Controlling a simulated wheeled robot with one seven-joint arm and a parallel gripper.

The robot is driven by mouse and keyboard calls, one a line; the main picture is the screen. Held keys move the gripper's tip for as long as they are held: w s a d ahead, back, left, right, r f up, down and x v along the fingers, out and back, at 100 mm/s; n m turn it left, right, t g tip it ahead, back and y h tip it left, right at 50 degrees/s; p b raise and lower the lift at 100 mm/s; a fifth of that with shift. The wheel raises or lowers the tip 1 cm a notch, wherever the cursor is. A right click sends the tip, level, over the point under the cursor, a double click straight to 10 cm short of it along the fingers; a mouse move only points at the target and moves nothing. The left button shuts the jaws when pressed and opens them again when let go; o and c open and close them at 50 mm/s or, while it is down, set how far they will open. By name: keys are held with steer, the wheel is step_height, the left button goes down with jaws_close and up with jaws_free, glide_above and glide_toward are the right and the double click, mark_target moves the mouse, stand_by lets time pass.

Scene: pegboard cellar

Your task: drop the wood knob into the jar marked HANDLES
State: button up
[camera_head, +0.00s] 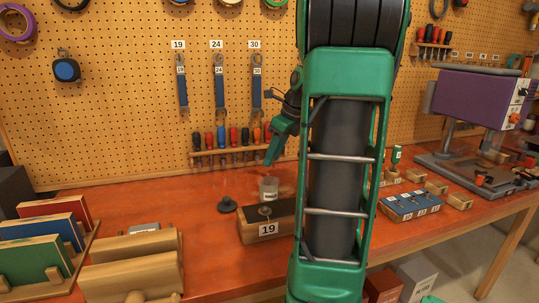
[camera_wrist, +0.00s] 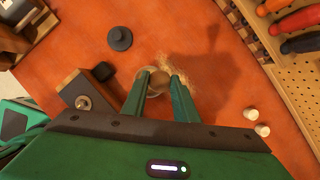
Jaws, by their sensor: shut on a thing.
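My gripper (camera_head: 270,161) points down over the workbench. In the wrist view its fingertips (camera_wrist: 160,76) are closed on a small round brown thing, which looks like the wood knob (camera_wrist: 160,80). A small clear jar (camera_head: 268,190) with a pale label stands on the bench below the gripper; the label's word is too small to read. In the wrist view the jar's pale rim (camera_wrist: 141,76) shows behind the fingers and the knob, which appears above the jar's mouth. The exact gap between knob and jar cannot be told.
A dark round lid-like piece (camera_head: 227,205) lies left of the jar. A wooden box marked 19 (camera_head: 267,230) stands just in front, with small knobs on or in it. A screwdriver rack (camera_head: 232,152) and pegboard (camera_head: 120,110) are behind. Bare bench (camera_head: 150,195) lies to the left.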

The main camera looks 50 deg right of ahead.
steer(key=o, duration=1.1)
steer(key=shift+c, duration=0.2)
steer(key=v, duration=1)
steer(key=shift+r, duration=0.35)
steer(key=shift+s, duration=0.1)
